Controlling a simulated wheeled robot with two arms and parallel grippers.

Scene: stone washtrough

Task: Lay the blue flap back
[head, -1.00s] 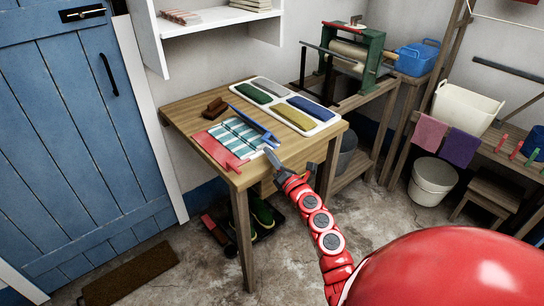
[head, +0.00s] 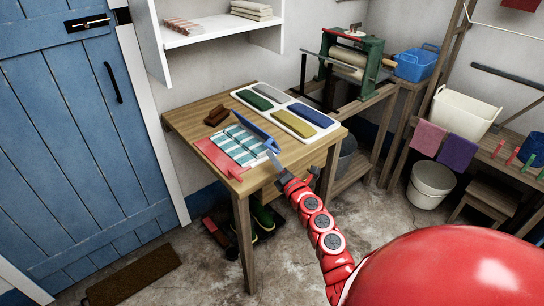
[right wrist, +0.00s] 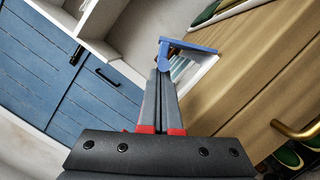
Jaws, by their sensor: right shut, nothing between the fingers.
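On the wooden table, a blue flap (head: 256,131) stands along the right edge of a blue-and-white striped cloth (head: 238,144), looking tilted up rather than flat. A red flap (head: 217,158) lies out flat on the cloth's left side. My right gripper (head: 271,157) is shut and empty at the near end of the blue flap. In the right wrist view, the shut fingertips (right wrist: 161,72) meet the blue flap (right wrist: 190,46) near its end; whether they touch it I cannot tell. The cloth shows partly behind them. My left gripper is out of view.
A white tray (head: 331,127) with several coloured blocks lies just behind the flap on the table. A brown block (head: 217,115) sits at the back left. The table's front edge (head: 285,178) is close below my right gripper.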

